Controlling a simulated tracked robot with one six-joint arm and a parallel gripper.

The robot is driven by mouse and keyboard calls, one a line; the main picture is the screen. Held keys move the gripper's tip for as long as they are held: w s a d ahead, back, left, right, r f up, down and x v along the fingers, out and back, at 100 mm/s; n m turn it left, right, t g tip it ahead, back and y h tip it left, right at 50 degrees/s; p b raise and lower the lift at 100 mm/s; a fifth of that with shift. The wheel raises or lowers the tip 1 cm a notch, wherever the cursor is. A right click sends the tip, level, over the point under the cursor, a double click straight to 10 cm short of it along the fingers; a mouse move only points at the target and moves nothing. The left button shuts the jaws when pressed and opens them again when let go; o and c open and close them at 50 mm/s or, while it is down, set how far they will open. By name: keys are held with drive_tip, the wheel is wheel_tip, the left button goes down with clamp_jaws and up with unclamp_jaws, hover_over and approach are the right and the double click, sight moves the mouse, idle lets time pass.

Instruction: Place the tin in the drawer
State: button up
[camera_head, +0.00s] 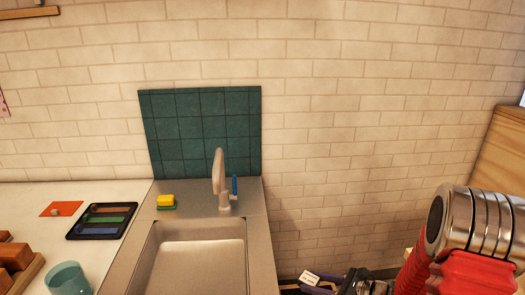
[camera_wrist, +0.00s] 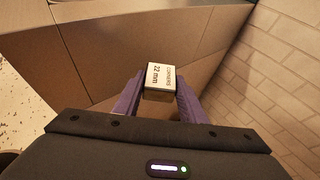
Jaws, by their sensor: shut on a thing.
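My gripper (camera_wrist: 158,92) has its two purple fingers shut on a small block-shaped tin (camera_wrist: 160,76) with a white label on top reading "22 mm". In the wrist view the tin sits between the fingertips, above brown cabinet panels. In the head view only the tin's white label (camera_head: 310,277) and part of my gripper (camera_head: 318,288) show at the bottom edge, right of the sink. No open drawer can be made out for certain; brown panels (camera_wrist: 95,45) with seams fill the wrist view's upper left.
A steel sink (camera_head: 160,262) with a tap (camera_head: 219,182) stands left of my gripper. A yellow sponge (camera_head: 166,200), black tray (camera_head: 102,221), teal cup (camera_head: 67,278) and wooden blocks (camera_head: 14,256) are farther left. A brick wall (camera_head: 350,150) is behind; a wooden cabinet (camera_head: 503,150) is at right.

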drive_tip(key=shift+a+r, duration=0.1)
idle(0.3)
drive_tip(key=shift+w+a+r+m+t+h, duration=0.15)
drive_tip(key=shift+w+a+m+t+h, duration=0.2)
drive_tip(key=shift+m+t, duration=0.4)
drive_tip(key=shift+m+t+h, duration=0.65)
drive_tip(key=shift+m, duration=0.1)
drive_tip(key=shift+s+d+f+m+t+h, duration=0.1)
drive_tip(key=shift+s+d+m+t+h, duration=0.15)
drive_tip(key=shift+m+h, duration=0.3)
drive_tip(key=shift+s+d+f+m+t+h, duration=0.15)
drive_tip(key=shift+m+t+h, duration=0.25)
drive_tip(key=shift+h, duration=0.25)
